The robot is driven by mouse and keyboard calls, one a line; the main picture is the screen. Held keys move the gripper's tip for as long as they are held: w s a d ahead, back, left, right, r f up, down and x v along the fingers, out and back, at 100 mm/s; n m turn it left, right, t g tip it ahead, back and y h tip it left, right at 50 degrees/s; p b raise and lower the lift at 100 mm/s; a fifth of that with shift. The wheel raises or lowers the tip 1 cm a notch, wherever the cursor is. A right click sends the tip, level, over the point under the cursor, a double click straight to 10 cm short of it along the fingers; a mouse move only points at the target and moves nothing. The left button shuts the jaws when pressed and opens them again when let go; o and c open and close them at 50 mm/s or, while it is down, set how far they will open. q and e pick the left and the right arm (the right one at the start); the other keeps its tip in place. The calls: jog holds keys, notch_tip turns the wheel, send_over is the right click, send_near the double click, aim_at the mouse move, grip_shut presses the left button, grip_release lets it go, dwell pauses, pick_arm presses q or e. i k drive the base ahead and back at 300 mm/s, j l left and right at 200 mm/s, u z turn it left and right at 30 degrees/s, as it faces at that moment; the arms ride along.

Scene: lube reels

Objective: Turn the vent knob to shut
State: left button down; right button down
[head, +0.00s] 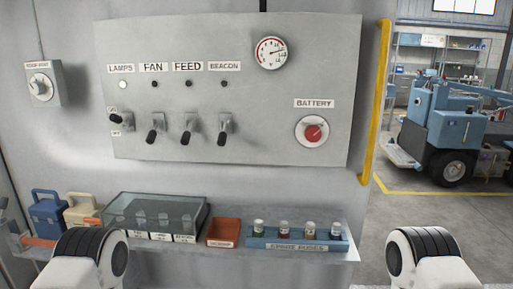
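The vent knob (40,87) is a round pale knob on a small grey box (43,83) at the far left of the wall. A small label (37,65) above it seems to end in "VENT". The knob's pointer and any end marks are too small to read. Neither gripper shows. Only rounded black-and-white parts of my two arms stand at the bottom left and bottom right, well below and apart from the knob.
A grey panel (270,110) right of the knob carries several levers, a gauge (271,53) and a red battery knob (312,133). Below, a shelf (300,258) holds a clear-lidded case (150,213), an orange bin (224,232) and a blue fuse rack (297,240). A yellow rail (376,100) edges the wall.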

aim_at(36, 88)
jog(key=u, duration=1.25)
jog(key=i+j+z, duration=0.15)
jog(key=i+j, duration=0.1)
jog(key=i, duration=0.1)
